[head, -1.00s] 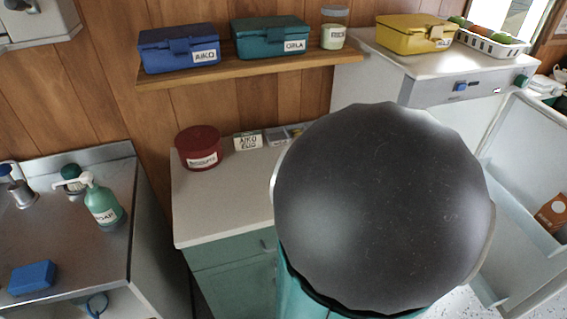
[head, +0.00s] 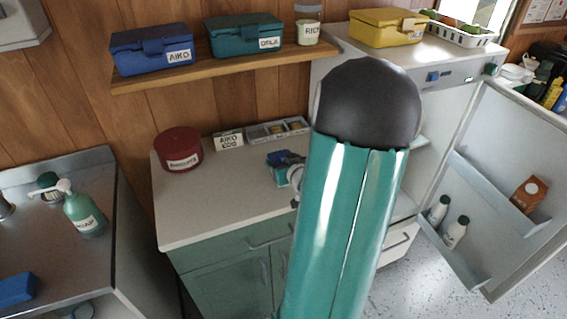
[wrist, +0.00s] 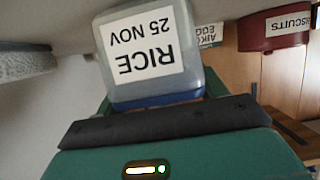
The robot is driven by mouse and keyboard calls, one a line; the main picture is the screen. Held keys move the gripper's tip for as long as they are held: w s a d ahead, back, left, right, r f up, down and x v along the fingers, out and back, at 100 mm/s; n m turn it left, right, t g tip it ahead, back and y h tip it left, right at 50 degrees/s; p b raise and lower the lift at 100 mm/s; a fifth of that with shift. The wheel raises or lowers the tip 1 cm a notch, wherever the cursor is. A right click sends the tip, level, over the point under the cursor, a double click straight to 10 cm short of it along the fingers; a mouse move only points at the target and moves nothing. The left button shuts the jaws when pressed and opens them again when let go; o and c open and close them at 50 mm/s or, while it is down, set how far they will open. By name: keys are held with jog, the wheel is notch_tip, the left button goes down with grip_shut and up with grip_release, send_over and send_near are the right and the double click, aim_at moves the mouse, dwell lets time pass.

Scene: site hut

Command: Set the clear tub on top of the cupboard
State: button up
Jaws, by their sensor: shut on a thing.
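The clear tub (wrist: 145,85) has a blue lid and a label with RICE and 25 NOV, which appears upside down in the wrist view. My gripper (wrist: 158,100) is shut on it, with green fingers at either side. In the head view, part of my gripper (head: 284,163) shows over the right part of the cupboard's white top, and my arm hides most of it and the tub. The cupboard (head: 205,210) is green with a pale flat top. I cannot tell whether the tub touches the top.
A red biscuit tin (head: 178,150), a small egg box (head: 228,141) and a grey divided tray (head: 277,131) stand along the top's back. A shelf (head: 150,79) with lunch boxes overhangs it. The top's front left is clear. The fridge door (head: 505,190) stands open at right.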

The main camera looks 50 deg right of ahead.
jog(key=shift+f, duration=0.2)
jog(key=shift+f, duration=0.15)
jog(key=o, duration=1.1)
